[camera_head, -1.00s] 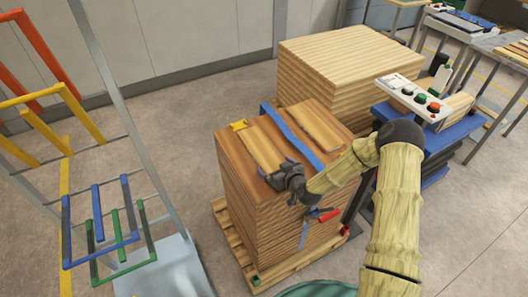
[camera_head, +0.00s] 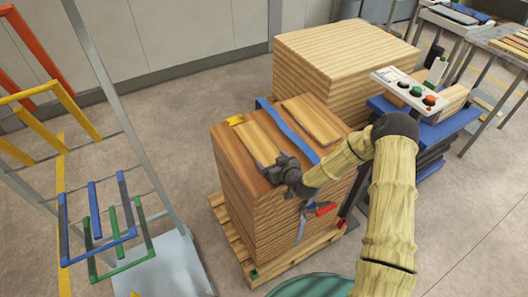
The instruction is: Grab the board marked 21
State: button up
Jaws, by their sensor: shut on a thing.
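A tall stack of brown boards (camera_head: 258,210) stands on a pallet. Two loose light boards lie on its top, a left board (camera_head: 257,137) and a right board (camera_head: 312,120), with a blue strap (camera_head: 287,130) between them. No number is readable on either, so I cannot tell which is 21. My gripper (camera_head: 272,168) is shut on the near end of the left board, which lies flat on or just above the stack. The gripper hides that end.
A yellow piece (camera_head: 235,120) sits at the left board's far end. A red-handled tool (camera_head: 320,209) is at the stack's front. A larger pale stack (camera_head: 345,50) stands behind. A rack with coloured bars (camera_head: 100,230) is at left, with clear floor between.

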jog(key=shift+r, duration=0.1)
notch_tip(320, 180, up, 10)
jog(key=b, duration=0.1)
jog(key=shift+b, duration=0.4)
dwell(0.6)
